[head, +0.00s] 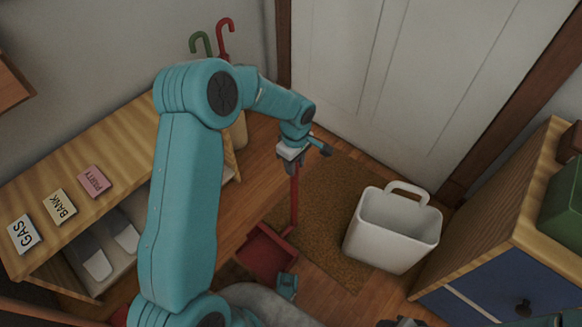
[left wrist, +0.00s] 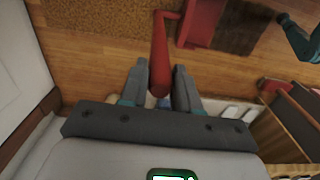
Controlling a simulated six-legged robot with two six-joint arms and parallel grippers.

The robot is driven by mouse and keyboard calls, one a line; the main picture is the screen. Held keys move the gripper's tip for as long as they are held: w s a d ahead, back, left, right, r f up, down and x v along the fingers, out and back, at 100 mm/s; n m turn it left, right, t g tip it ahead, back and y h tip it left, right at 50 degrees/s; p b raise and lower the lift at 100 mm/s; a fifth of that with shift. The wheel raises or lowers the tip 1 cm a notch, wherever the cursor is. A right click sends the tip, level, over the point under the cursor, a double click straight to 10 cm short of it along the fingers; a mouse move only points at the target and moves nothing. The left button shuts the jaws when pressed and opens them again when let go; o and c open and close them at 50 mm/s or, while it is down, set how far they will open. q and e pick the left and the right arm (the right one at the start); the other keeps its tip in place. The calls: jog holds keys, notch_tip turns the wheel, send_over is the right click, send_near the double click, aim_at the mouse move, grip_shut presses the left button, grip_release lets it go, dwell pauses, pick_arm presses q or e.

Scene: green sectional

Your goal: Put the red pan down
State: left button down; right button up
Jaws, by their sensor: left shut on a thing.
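The red pan (head: 265,254) is a dustpan with a long upright red handle (head: 294,202). My left gripper (head: 293,165) is shut on the upper end of the handle. The pan hangs below it, low over the wooden floor by the mat; I cannot tell if it touches. In the left wrist view the handle (left wrist: 159,55) runs out from between my fingers (left wrist: 160,84), and part of the red pan (left wrist: 204,20) shows beyond it. My right gripper cannot be made out.
A white handled bin (head: 392,232) stands on the brown mat (head: 335,200) right of the pan, before a white door (head: 385,75). A wooden shelf unit (head: 130,135) with labelled cards is at left. A wooden cabinet (head: 490,235) with a blue drawer is at right. Two umbrella handles (head: 224,38) show behind.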

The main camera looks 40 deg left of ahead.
pick_arm(q)
jog(key=shift+f, duration=0.4)
pick_arm(e)
jog(key=shift+a+f, duration=0.1)
jog(key=shift+f, duration=0.15)
pick_arm(q)
jog(key=c, duration=1.2)
grip_release()
jog(key=shift+f, duration=0.2)
jog(key=shift+c, duration=0.2)
jog(key=o, duration=0.4)
jog(key=shift+r, duration=0.1)
pick_arm(e)
jog(key=shift+f, duration=0.1)
jog(key=shift+w, duration=0.1)
